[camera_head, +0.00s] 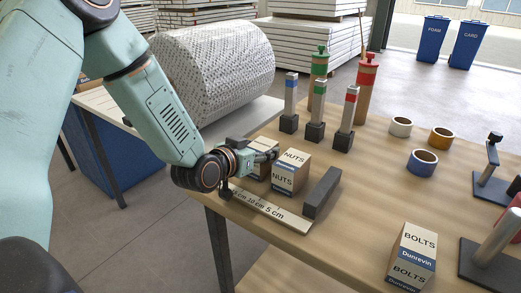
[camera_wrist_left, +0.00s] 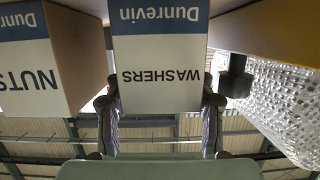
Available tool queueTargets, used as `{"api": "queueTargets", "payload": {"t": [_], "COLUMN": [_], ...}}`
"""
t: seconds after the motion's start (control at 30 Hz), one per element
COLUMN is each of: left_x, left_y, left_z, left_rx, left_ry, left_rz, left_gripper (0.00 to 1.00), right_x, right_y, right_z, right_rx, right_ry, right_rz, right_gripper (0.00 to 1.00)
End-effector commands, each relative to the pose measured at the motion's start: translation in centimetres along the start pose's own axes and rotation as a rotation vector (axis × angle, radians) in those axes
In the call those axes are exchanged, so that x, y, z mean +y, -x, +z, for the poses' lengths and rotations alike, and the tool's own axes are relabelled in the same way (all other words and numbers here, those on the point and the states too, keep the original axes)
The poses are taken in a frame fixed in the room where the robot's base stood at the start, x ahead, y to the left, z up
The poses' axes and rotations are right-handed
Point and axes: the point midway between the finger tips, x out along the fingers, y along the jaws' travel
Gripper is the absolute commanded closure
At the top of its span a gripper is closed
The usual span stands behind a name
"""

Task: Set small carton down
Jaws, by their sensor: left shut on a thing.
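My left gripper (camera_head: 262,154) is shut on a small white, blue and tan carton (camera_head: 261,173) at the near left part of the table. In the left wrist view this carton (camera_wrist_left: 160,62) reads WASHERS and sits between the two fingers. In the head view it is partly hidden by my gripper and by the NUTS carton (camera_head: 290,177), just to its right. The NUTS carton also shows at the left of the wrist view (camera_wrist_left: 40,65). I cannot tell whether the held carton's base touches the table. My right gripper is not in view.
A ruler (camera_head: 270,210) lies in front of the cartons, with a dark bar (camera_head: 322,192) to their right. Several coloured-top posts (camera_head: 345,125) stand behind. A BOLTS carton (camera_head: 411,255) stands near the front. Tape rolls (camera_head: 422,163) lie at right. The middle table is clear.

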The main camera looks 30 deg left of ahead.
Motion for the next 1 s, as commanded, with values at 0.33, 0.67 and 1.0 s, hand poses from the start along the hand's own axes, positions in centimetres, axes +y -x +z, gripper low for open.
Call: {"api": "queueTargets", "payload": {"t": [0.33,0.67,1.0], "left_x": [0.0,-0.1,-0.1], "left_y": [-0.1,0.7,5.4], "left_z": [0.2,-0.1,-0.2], "left_rx": [-0.001,-0.002,-0.001], "left_ry": [0.000,0.004,0.008], "left_rz": [0.000,-0.001,-0.002], "left_gripper": [0.36,0.36,0.36], "right_x": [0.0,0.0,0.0], "right_y": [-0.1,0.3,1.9], "right_z": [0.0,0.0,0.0], "right_rx": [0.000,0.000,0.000], "right_ry": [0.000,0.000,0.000], "right_rz": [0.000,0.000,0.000], "right_gripper": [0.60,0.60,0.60]}}
